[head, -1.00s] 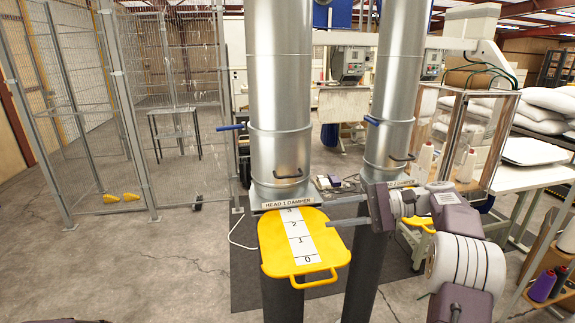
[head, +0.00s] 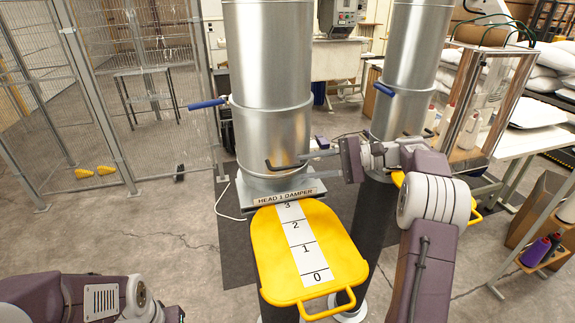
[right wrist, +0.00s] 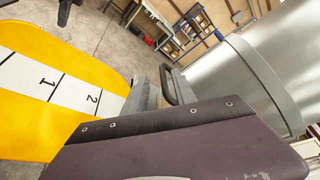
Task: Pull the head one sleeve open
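The head one sleeve (head: 270,115) is an upright silver metal cylinder with a band and a blue lever. A black bar handle (head: 285,167) sticks out low on its front. My right gripper (head: 312,165) points left at the handle's right end, its fingers apart. The right wrist view shows the handle (right wrist: 180,88) just beyond the gripper's housing. I cannot tell whether the fingers touch the handle. A yellow plate (head: 265,250) marked 0 to 3 extends forward below the "HEAD 1 DAMPER" label (head: 284,198). My left arm shows at the lower left; its gripper is out of view.
A second silver cylinder (head: 408,70) with a blue lever stands to the right, behind my right arm. A clear-sided cabinet (head: 482,95) and a white table (head: 525,142) are farther right. Mesh fencing (head: 100,90) stands at the left. The floor left of the plate is clear.

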